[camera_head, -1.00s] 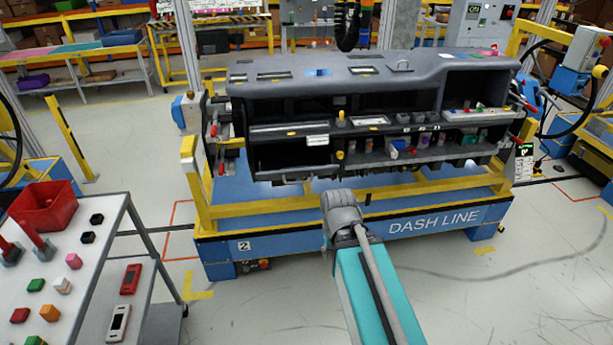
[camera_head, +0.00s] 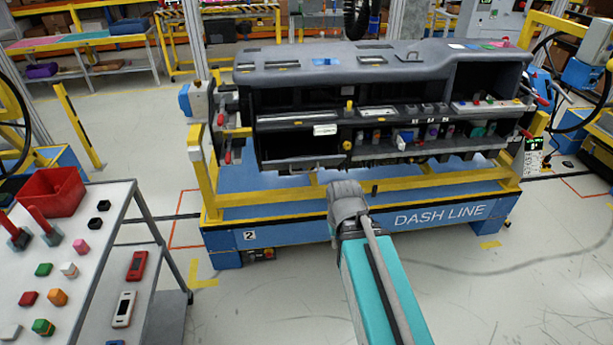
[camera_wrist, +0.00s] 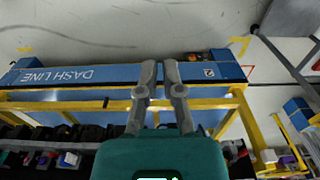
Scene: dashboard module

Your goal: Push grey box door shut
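The dark grey dashboard module (camera_head: 350,67) stands on a yellow and blue stand marked DASH LINE. Its lower left compartment (camera_head: 290,143) shows a dark opening. A grey flap edge (camera_head: 303,164) runs along the bottom of that opening and looks like the grey box door, lowered; its face is not clearly seen. My arm reaches forward, with its grey wrist low in front of the stand; the fingers are hidden in the head view. In the wrist view my gripper (camera_wrist: 160,66) has two nearly parallel fingers with a narrow gap, nothing visible between them, apart from the module.
The stand's blue beam (camera_head: 290,236) and yellow rail (camera_head: 270,210) lie below the module. At the left a cart (camera_head: 65,265) carries a red bin (camera_head: 50,192) and small coloured blocks. The floor between cart and stand is clear.

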